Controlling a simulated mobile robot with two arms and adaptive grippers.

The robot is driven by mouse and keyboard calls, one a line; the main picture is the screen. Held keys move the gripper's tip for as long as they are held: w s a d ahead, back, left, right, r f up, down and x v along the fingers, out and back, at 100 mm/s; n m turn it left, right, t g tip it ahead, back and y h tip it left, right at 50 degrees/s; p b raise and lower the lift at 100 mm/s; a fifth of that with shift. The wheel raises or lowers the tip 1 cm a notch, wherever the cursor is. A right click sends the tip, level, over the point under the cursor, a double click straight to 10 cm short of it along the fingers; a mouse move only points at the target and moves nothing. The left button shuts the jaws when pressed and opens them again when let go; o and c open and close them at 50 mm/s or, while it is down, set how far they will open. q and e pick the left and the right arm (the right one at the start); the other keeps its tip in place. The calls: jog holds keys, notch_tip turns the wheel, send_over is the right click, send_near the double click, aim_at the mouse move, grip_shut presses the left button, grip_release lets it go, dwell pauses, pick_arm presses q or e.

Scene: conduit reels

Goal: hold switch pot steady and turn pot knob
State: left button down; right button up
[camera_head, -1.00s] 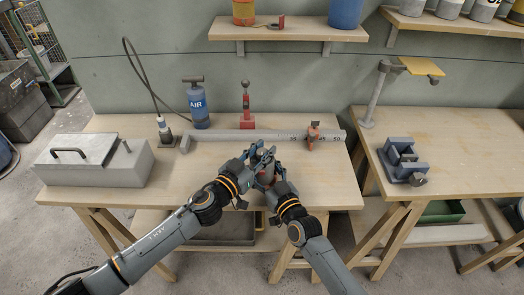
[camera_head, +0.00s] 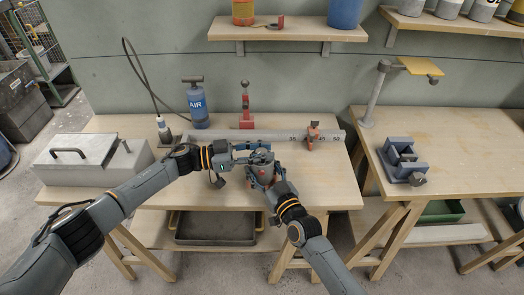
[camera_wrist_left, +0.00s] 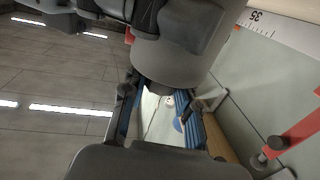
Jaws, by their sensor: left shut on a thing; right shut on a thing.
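The switch pot (camera_head: 262,170) is a grey, rounded body above the front middle of the bench. My right gripper (camera_head: 267,182) comes from below right and is shut on its body. My left gripper (camera_head: 257,153) reaches in level from the left, its fingers shut on the pot knob at the pot's top. The fingers hide most of the knob in the head view. In the left wrist view, the grey pot body (camera_wrist_left: 190,50) narrows to a dark knob (camera_wrist_left: 165,82) between the blue-padded fingers of my left gripper (camera_wrist_left: 163,100).
The bench's front right is clear.

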pick_arm(q)
jog(key=shift+w+a+f+m+g, duration=0.1)
jog(key=shift+m+g, duration=0.3)
jog(key=shift+g, duration=0.2)
jog(key=shift+w+f+m+g, duration=0.1)
jog(key=shift+m+g, duration=0.3)
jog(key=shift+g, duration=0.2)
jog(key=shift+s+a+m+g, duration=0.1)
jog(key=shift+m+g, duration=0.4)
jog(key=shift+g, duration=0.3)
jog(key=c, duration=1)
grip_release()
jog(key=shift+r, duration=0.1)
jog(key=a, duration=0.7)
jog(key=shift+w+a, duration=0.15)
jog(key=shift+w, duration=0.05)
